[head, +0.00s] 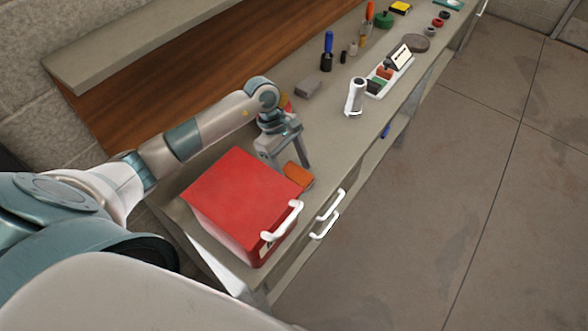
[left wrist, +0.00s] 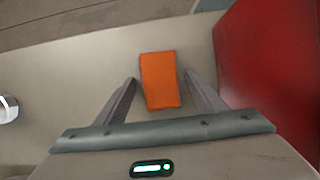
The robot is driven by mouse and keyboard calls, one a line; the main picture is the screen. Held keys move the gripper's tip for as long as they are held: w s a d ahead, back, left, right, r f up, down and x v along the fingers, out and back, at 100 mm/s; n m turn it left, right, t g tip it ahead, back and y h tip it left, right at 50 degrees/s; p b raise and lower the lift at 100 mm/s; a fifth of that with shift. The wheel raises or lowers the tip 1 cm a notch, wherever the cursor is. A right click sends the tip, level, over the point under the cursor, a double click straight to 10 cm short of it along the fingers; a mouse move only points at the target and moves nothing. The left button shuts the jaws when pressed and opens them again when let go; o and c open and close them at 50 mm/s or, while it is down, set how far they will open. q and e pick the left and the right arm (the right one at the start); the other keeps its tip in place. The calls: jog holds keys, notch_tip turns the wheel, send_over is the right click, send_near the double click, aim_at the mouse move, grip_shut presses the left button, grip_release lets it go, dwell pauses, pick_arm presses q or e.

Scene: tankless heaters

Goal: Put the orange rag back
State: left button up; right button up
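The orange rag (head: 299,176) lies flat on the grey counter beside the far side of the red box. In the left wrist view the orange rag (left wrist: 160,80) shows as a plain rectangle between the two fingers, with a gap on each side. My left gripper (head: 292,166) is open and hangs over the counter just beside the rag, fingers pointing down; it also shows in the left wrist view (left wrist: 160,82). I cannot tell how high it is above the rag. My right gripper is out of view.
The red box (head: 240,195) with a white handle stands close to the gripper and also shows in the left wrist view (left wrist: 272,60). A grey block (head: 308,88), a white scanner-like device (head: 355,97) and a white tray (head: 378,92) stand farther along the counter (head: 335,125). Drawer handles (head: 328,205) stick out in front.

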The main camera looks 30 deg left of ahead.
pick_arm(q)
jog(key=shift+r, duration=0.15)
jog(key=shift+w+a+r, duration=0.1)
jog(key=shift+a+r, duration=0.15)
jog(key=shift+r, duration=0.1)
jog(key=b+v, duration=0.5)
jog(key=v, duration=0.6)
jog(key=shift+d+r, duration=0.1)
jog(key=shift+d, duration=0.05)
dwell(0.8)
